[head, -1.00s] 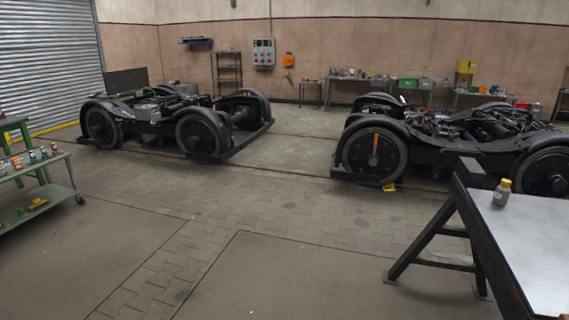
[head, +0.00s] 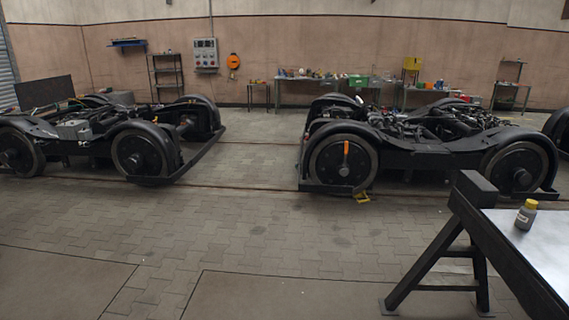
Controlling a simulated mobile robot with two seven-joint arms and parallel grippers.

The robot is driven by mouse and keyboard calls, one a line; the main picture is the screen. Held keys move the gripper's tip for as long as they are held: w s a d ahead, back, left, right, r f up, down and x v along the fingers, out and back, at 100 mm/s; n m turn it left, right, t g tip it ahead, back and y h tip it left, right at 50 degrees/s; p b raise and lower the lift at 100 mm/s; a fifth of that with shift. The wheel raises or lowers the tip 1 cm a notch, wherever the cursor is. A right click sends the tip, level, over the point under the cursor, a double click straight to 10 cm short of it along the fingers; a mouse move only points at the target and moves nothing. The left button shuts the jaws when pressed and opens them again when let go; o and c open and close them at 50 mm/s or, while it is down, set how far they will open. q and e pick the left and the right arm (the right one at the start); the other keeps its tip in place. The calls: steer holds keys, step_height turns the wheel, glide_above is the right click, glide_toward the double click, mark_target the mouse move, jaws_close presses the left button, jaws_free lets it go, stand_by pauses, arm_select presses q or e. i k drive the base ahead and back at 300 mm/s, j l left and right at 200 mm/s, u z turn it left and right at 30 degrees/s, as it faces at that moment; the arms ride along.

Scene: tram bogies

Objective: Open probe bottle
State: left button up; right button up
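A small grey bottle with a yellow cap (head: 526,214) stands upright on the light top of a dark-framed table (head: 545,248) at the right edge of the head view. The cap looks to be on the bottle. Neither of my grippers shows in the head view.
A tram bogie (head: 425,150) stands behind the table, with a yellow wheel chock (head: 361,197) at its wheel. Another bogie (head: 110,135) stands at left. Workbenches (head: 305,80) line the back wall. The paved floor in the middle and front is clear.

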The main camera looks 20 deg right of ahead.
mark_target(525, 217)
steer(key=i+l+z, duration=0.1)
steer(key=i+z, duration=0.6)
steer(key=i, duration=0.2)
steer(key=i+j+z, duration=0.15)
steer(key=i+z, duration=0.15)
steer(key=i, duration=0.15)
steer(key=i+l+z, duration=0.1)
steer(key=i+z, duration=0.65)
steer(key=z, duration=0.15)
steer(key=i+j+z, duration=0.1)
steer(key=i+z, duration=0.35)
steer(key=k, duration=0.1)
